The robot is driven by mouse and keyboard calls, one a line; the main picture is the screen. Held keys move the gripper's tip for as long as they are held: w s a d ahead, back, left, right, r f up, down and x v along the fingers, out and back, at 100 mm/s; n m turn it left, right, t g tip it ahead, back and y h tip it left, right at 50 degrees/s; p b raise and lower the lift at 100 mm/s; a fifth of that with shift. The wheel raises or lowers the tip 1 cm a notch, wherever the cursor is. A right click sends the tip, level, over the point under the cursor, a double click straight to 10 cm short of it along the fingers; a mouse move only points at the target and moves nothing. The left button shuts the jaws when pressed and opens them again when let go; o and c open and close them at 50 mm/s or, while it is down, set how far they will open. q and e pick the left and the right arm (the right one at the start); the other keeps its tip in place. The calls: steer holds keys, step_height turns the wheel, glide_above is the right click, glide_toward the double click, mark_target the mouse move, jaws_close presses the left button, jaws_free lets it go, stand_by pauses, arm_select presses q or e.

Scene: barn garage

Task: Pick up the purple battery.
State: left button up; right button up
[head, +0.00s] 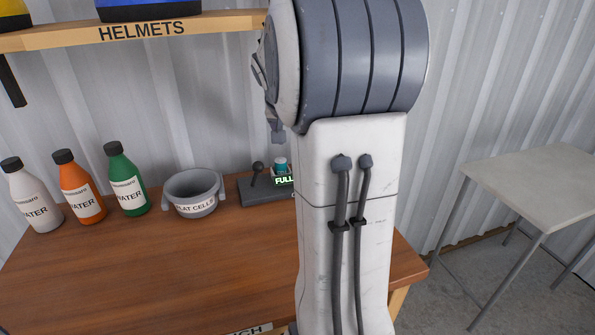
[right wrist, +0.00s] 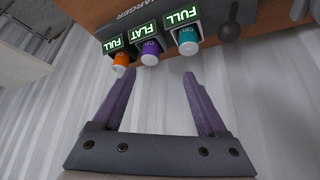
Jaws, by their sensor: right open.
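The purple battery (right wrist: 150,48) stands in the middle slot of the charger (right wrist: 127,22), behind a lit sign reading FLAT, in the right wrist view. In the head view my right arm hides it. An orange battery (right wrist: 121,60) and a teal battery (right wrist: 187,38) sit on either side of it, each by a FULL sign. My right gripper (right wrist: 159,74) is open and empty. Its two purple fingers point at the charger, with the purple battery just beyond and between the tips. Contact with it cannot be seen. My left gripper is in neither view.
A grey pot (head: 193,190) labelled for flat cells stands on the wooden bench (head: 150,270), left of the charger. White, orange and green bottles (head: 129,180) stand further left. A helmet shelf (head: 220,22) hangs above. A pale table (head: 540,185) is at right. The bench front is clear.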

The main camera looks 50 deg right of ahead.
steer(key=shift+m, duration=0.3)
steer(key=d+f, duration=0.3)
steer(key=shift+w+d+f, duration=0.2)
steer(key=shift+d, duration=0.1)
steer(key=shift+d+x, duration=0.2)
steer(key=shift+x, duration=3)
steer(key=shift+s+r, duration=0.1)
jaws_close()
